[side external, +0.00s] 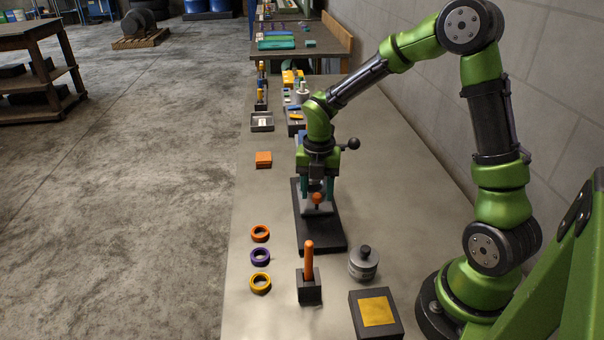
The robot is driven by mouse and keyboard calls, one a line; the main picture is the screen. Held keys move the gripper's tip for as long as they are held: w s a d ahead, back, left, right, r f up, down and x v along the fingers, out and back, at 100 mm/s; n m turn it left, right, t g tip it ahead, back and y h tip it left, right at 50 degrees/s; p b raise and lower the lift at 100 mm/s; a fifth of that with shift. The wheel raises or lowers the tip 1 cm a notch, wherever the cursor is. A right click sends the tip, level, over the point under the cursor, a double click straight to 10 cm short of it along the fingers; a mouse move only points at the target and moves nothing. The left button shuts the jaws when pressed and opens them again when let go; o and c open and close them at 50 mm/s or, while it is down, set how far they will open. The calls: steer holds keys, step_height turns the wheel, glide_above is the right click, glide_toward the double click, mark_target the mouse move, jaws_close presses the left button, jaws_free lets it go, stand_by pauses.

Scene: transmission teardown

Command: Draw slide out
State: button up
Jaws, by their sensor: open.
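My gripper (317,188) points down over a fixture on a black base plate (322,236), in the middle of the bench. Its two teal fingers are apart, one on each side of the fixture's upper part. An orange round knob (316,199) shows at the front of a light grey block (317,210), between and just below the fingers. I cannot tell whether the fingers touch it. No part is clearly recognisable as the slide; the gripper hides much of the fixture.
An orange peg stands in a dark block (309,289). A grey knobbed cylinder (363,264) and a yellow-topped box (377,313) are nearer right. An orange block (263,159) lies farther left.

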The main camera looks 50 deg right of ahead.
steer(key=shift+f, duration=0.25)
jaws_close()
steer(key=s+a, duration=0.8)
steer(key=shift+s+a, duration=0.3)
jaws_free()
